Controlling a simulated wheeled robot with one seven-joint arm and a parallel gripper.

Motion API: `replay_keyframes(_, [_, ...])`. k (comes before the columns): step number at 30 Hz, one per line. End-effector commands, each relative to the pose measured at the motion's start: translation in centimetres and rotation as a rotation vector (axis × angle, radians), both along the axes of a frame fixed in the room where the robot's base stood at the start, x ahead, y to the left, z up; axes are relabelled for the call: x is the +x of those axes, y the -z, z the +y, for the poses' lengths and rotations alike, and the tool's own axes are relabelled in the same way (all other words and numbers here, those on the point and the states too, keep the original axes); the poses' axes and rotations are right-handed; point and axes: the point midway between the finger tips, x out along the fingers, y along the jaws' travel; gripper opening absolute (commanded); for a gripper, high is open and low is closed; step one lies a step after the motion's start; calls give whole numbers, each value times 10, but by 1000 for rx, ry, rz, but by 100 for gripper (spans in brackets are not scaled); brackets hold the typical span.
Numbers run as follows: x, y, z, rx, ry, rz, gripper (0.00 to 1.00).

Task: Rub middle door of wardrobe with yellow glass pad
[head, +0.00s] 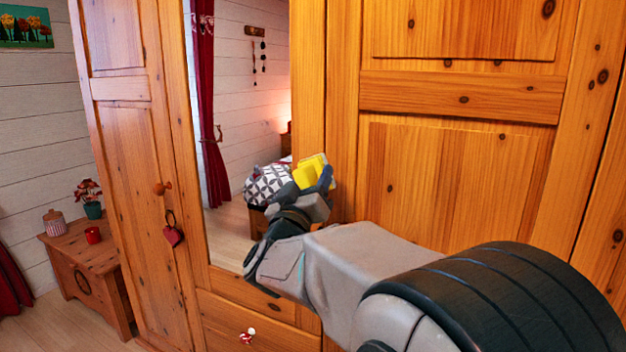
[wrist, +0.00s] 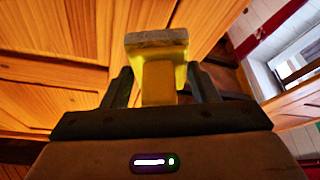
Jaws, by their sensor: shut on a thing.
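The pine wardrobe fills most of the head view. Its middle door carries a tall mirror (head: 241,100) that reflects a bed, a red curtain and a white plank wall. My gripper (head: 312,185) is in front of the mirror's right edge, shut on the yellow glass pad (head: 313,168). In the wrist view the yellow pad (wrist: 158,80) sits between the two fingers, with its greyish flat face (wrist: 157,38) pointing away from the gripper. I cannot tell whether the pad touches the door. My arm hides the lower right of the mirror.
The left wardrobe door (head: 132,190) has a round knob (head: 162,188) and a hanging red heart (head: 173,235). Drawers (head: 250,325) lie below the mirror. A wooden chest (head: 88,262) with a plant (head: 91,200), a red mug (head: 93,235) and a jar (head: 56,222) stands left.

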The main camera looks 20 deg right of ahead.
Motion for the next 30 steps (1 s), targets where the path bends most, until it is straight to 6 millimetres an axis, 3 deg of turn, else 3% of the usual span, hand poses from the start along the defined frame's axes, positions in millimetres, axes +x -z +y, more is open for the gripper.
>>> replay_keyframes(8, [-3,0,3,0,-1,-1,36])
replay_keyframes(18, [-18,0,24,-1,0,-1,36])
replay_keyframes(30, [-18,0,23,-1,0,-1,36])
